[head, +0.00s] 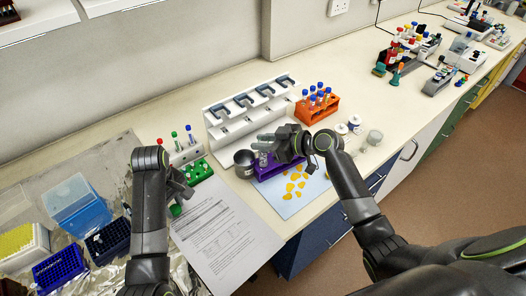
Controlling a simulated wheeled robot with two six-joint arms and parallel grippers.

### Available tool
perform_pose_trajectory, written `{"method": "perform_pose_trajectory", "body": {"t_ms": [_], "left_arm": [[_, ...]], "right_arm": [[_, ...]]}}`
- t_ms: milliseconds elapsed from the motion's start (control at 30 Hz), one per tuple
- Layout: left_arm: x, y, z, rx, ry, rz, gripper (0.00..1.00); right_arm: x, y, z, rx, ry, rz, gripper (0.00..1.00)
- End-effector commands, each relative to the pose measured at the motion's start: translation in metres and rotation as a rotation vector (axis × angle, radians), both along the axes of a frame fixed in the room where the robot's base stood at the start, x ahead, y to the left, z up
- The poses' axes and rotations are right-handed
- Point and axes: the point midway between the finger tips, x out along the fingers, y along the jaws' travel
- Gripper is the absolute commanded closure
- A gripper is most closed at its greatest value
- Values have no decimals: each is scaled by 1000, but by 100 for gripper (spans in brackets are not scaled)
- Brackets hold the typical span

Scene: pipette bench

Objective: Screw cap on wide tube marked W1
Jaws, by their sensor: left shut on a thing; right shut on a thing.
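My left gripper (178,192) is at the left, over the paper's upper left corner, shut on a small green thing (176,210) that looks like a cap. Its arm hides part of it. My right gripper (276,146) is over the purple rack (267,172), shut on what looks like a clear tube (263,159) standing at the rack. The gripper covers much of the tube. No W1 mark is readable. The two grippers are well apart.
A dark cup (244,164) stands left of the purple rack. A white pipette stand (235,122) and an orange tube rack (318,108) are behind. A green rack (196,171), a printed sheet (222,235), and a blue mat with yellow pieces (290,205) lie nearby.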

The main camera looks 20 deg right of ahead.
Motion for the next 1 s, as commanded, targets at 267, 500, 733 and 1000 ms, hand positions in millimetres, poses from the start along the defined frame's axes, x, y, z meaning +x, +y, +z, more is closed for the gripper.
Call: {"method": "perform_pose_trajectory", "body": {"t_ms": [267,500,733,1000], "left_arm": [[0,0,0,0,0,0,91],[0,0,7,0,0,0,91],[0,0,10,0,0,0,91],[0,0,8,0,0,0,91]], "right_arm": [[0,0,-4,1,-2,0,100],[0,0,-24,2,4,-2,100],[0,0,-41,0,-1,-1,100],[0,0,-43,0,-1,-1,100]]}}
